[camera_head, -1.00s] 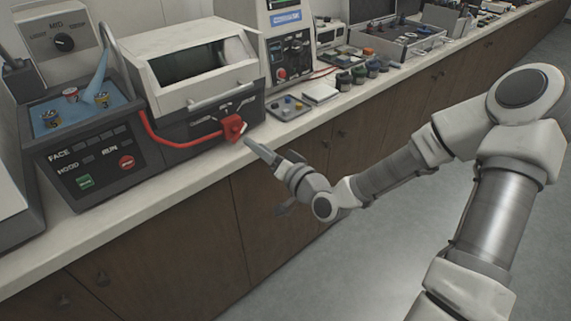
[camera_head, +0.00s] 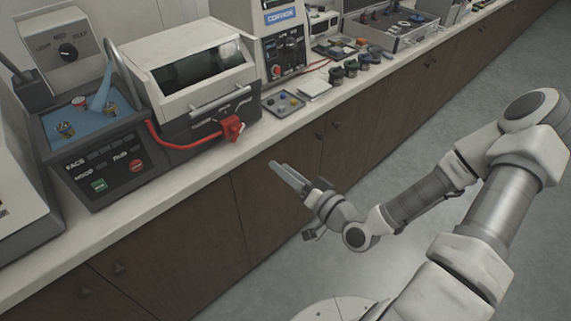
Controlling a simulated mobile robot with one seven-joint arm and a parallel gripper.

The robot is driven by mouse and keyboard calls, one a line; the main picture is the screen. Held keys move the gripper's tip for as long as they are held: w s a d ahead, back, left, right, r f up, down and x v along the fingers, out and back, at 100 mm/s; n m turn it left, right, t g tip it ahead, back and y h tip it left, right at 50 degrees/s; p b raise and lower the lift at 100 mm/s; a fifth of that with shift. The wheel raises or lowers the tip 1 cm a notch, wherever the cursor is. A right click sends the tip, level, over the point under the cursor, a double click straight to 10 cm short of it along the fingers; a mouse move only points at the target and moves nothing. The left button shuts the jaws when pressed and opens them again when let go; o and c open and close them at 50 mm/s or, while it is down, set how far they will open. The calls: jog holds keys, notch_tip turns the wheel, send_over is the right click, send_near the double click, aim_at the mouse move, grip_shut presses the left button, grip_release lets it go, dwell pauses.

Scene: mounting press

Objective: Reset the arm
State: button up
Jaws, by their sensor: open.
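My gripper (camera_head: 287,175) is at the end of my arm, in front of the wooden cabinet doors and apart from the counter edge. Its fingers point up and left towards the machines. It is open and I see nothing held in it. The mounting press (camera_head: 190,75), a pale box with a dark window and a front handle, stands on the counter. A red lever piece (camera_head: 231,128) with a red tube sits at its lower right front, clear of my gripper.
A grey control unit (camera_head: 112,172) with a blue top and buttons stands left of the press. A small tray (camera_head: 284,108) and several dark knobs lie to the right on the counter (camera_head: 190,180). The floor (camera_head: 470,110) at the right is open.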

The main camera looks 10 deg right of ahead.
dwell(0.6)
jog(key=d+f+n+g+h+p, duration=0.2)
jog(key=d+f+n+g+h, duration=0.25)
jog(key=g, duration=0.25)
jog(key=d+r+n+h+p, duration=0.1)
jog(key=d+r+h, duration=0.45)
jog(key=r, duration=0.55)
jog(key=s+r+m+g+h+p, duration=0.1)
jog(key=s+r, duration=0.3)
jog(key=r, duration=0.3)
jog(key=s+r+m+h+p, duration=0.1)
jog(key=s+r, duration=0.3)
jog(key=r, duration=0.3)
jog(key=s+a+r+y, duration=0.1)
jog(key=s+r, duration=0.1)
jog(key=s, duration=0.3)
jog(key=s+a+r+m+g+y+p, duration=0.1)
jog(key=s+a+r, duration=0.1)
jog(key=s, duration=0.3)
jog(key=shift+s+a+r, duration=0.25)
jog(key=shift+s+r, duration=0.1)
jog(key=shift+r, duration=0.4)
dwell(1.5)
